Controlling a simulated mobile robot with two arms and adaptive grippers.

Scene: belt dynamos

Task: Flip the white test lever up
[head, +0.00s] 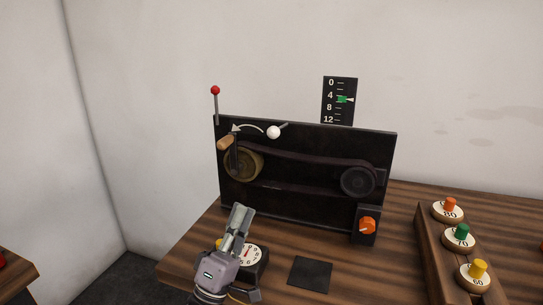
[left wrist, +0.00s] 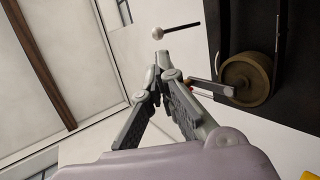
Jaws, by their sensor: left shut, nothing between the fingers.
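The white test lever (head: 274,132) is a white ball on a short dark rod at the top edge of the black machine panel (head: 300,211). In the head view its rod points up and to the right from the ball. It also shows in the left wrist view (left wrist: 158,32), past my fingertips. My left gripper (head: 240,209) is in front of the panel's lower left, above the table and below the lever. Its fingers (left wrist: 161,56) are together with nothing between them, apart from the lever. My right gripper is not in view.
A red-knobbed lever (head: 215,91) and a wooden crank handle (head: 226,142) are at the panel's left. An orange knob (head: 367,225) is at lower right. A white dial (head: 247,253) sits beside my left gripper. A black pad (head: 310,273) lies on the table. Coloured pegs (head: 462,231) stand right.

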